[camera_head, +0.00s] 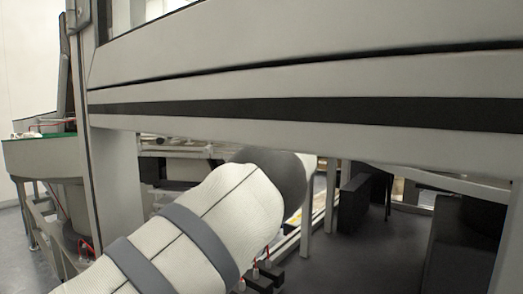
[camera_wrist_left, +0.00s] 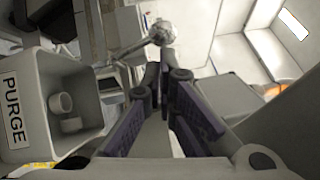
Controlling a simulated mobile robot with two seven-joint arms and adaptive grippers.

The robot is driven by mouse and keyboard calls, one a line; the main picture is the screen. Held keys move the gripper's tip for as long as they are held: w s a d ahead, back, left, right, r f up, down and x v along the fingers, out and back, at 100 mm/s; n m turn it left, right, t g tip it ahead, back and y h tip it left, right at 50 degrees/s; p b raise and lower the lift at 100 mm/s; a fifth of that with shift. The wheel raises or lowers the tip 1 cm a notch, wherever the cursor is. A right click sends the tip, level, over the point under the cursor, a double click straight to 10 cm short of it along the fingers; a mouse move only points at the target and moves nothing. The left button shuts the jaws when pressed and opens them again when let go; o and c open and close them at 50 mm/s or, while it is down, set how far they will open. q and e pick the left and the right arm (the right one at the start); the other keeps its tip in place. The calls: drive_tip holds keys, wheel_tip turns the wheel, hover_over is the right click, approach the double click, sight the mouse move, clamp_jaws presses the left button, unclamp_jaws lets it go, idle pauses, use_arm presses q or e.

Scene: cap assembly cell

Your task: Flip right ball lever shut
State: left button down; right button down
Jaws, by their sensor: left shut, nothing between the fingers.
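In the left wrist view my left gripper (camera_wrist_left: 164,68) is shut and empty, its dark fingers meeting at the tips. Just beyond the tips is a grey rounded knob (camera_wrist_left: 162,32) on a pale fitting, which looks like a ball lever. I cannot tell whether it touches the fingers, whether it is the right one, or how its lever is set. In the head view my sleeved arm comes in from the lower left and reaches under a grey beam (camera_head: 300,75). The gripper and any ball lever are hidden there. My right gripper is in neither view.
In the head view small red-tipped parts (camera_head: 255,271) lie just below my arm. A grey post (camera_head: 115,180) stands at left.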

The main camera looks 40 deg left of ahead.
use_arm(q)
drive_tip(key=shift+a, duration=0.1)
idle(0.4)
